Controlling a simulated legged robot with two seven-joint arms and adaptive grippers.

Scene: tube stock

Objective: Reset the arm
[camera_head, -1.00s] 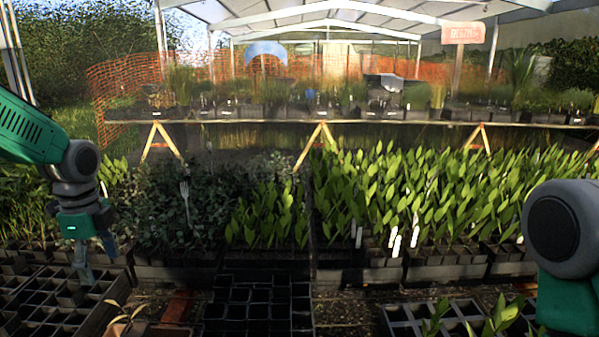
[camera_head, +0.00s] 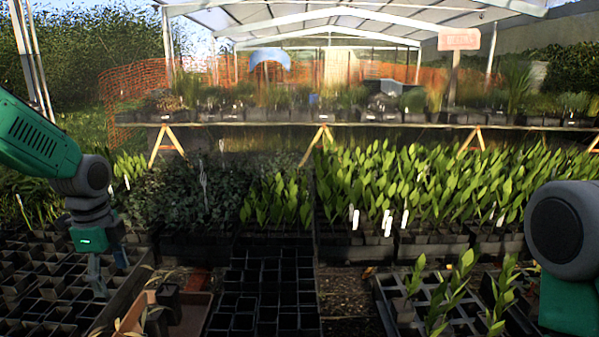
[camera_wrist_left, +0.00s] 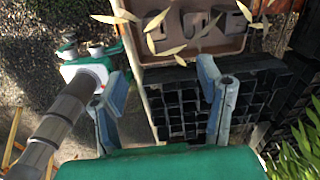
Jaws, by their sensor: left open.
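My left arm enters the head view from the left, green and dark grey. Its gripper (camera_head: 100,275) points down over the dark cell trays at lower left, fingers apart and empty. In the left wrist view the two blue-grey fingers (camera_wrist_left: 160,75) are wide apart with nothing between them; black cell trays (camera_wrist_left: 180,118) lie beyond. A green and grey part of my right arm (camera_head: 565,235) fills the right edge of the head view. My right gripper is outside that view.
A brown tray (camera_head: 190,322) with dark pots lies right of the left gripper; its box also shows in the wrist view (camera_wrist_left: 185,72). Empty black cell trays (camera_head: 265,290) fill the front middle. Leafy seedlings (camera_head: 410,190) stand in rows behind, with a plant shelf (camera_head: 380,125) farther back.

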